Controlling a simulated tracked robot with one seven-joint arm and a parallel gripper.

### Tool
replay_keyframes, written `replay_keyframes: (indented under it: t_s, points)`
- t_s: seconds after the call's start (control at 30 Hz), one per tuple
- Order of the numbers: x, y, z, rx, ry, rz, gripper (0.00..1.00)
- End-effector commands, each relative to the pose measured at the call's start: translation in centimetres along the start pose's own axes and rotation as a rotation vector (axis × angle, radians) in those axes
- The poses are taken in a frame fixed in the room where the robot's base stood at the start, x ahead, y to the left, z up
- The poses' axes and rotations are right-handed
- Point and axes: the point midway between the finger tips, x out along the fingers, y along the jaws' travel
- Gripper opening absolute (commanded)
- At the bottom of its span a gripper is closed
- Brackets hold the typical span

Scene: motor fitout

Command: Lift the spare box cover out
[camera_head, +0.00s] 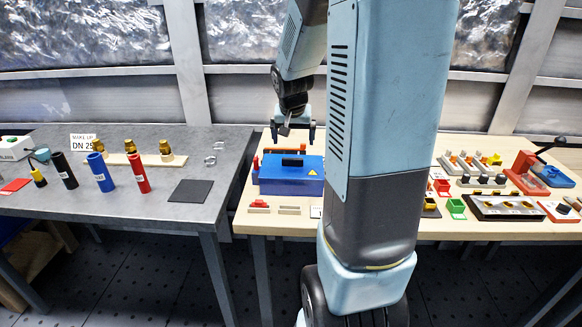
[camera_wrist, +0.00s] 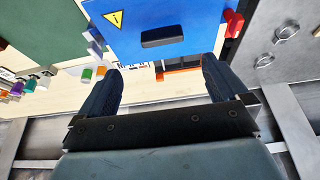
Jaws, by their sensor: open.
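The blue cover (camera_head: 283,175) with a black handle (camera_head: 292,162) and a yellow warning triangle lies on the wooden table; I cannot tell what is beneath it. In the wrist view the blue cover (camera_wrist: 195,25) is at the top, with its black handle (camera_wrist: 163,37) ahead of the gap between my fingers. My gripper (camera_head: 293,134) is open and empty above the back of the cover. In the wrist view my gripper (camera_wrist: 162,78) has both fingers spread, apart from the handle.
A red part (camera_wrist: 232,23) stands beside the cover, and an orange-red piece (camera_wrist: 182,72) lies behind it. Small red and grey pieces (camera_head: 260,204) lie in front. The grey table (camera_head: 140,225) on the left bears several cylinders. My arm hides part of the wooden table.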

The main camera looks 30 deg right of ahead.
Motion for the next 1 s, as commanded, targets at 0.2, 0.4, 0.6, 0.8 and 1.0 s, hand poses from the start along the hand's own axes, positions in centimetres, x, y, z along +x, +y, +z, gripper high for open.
replay_keyframes:
  t_s: [0.2,0.4,0.6,0.8,1.0]
  points:
    - [3.0,0.0,0.1,-0.001,-0.002,0.0,1.0]
    - [4.0,-0.1,0.0,0.0,0.0,-0.001,1.0]
    - [5.8,-0.3,0.2,-0.001,-0.003,0.0,1.0]
    - [8.2,-0.5,0.2,0.0,-0.001,0.0,1.0]
    - [9.1,-0.5,0.2,0.0,0.0,-0.001,1.0]
